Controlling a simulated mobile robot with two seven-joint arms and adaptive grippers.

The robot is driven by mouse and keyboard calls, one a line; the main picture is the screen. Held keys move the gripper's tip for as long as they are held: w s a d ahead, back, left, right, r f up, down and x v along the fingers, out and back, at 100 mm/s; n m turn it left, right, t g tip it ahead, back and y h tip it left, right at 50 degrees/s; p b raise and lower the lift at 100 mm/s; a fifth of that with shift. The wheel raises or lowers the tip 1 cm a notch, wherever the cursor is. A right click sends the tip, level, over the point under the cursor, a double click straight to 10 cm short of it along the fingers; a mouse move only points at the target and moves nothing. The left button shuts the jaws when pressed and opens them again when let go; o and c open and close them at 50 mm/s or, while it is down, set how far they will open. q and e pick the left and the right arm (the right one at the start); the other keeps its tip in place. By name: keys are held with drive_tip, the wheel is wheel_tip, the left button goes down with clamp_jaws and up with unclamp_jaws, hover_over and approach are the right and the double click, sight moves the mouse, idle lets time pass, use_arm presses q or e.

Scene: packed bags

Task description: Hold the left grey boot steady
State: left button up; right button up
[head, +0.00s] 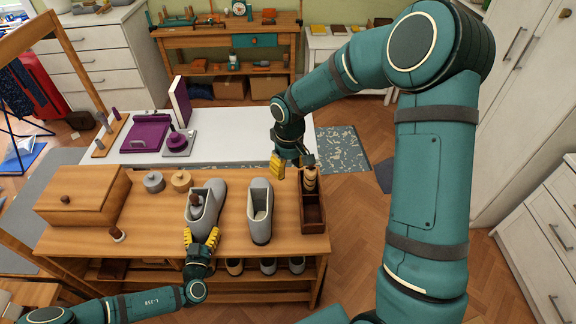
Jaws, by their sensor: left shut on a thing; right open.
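The left grey boot (212,198) stands on the wooden bench (160,236). A brown-knobbed piece (196,201) shows at its opening. My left gripper (201,238) is shut on the near end of this boot, its yellow fingertips at either side. The right grey boot (261,228) stands apart to the right, its pale inside showing. My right gripper (292,166) is open above the bench's far right part, close to a light wooden turned piece (310,178) at the brown open box (313,212). Whether it touches that piece I cannot tell.
A lidded wooden box (82,194) and two round lidded pots, one grey (154,182) and one tan (181,180), stand left of the boots. A small knobbed piece (118,235) lies nearer. Several shoes sit on the shelf below. A white table (235,135) with purple items stands behind.

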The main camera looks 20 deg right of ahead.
use_arm(q)
drive_tip(key=o, duration=1.2)
drive_tip(key=shift+c, duration=0.2)
drive_tip(key=shift+s, duration=0.1)
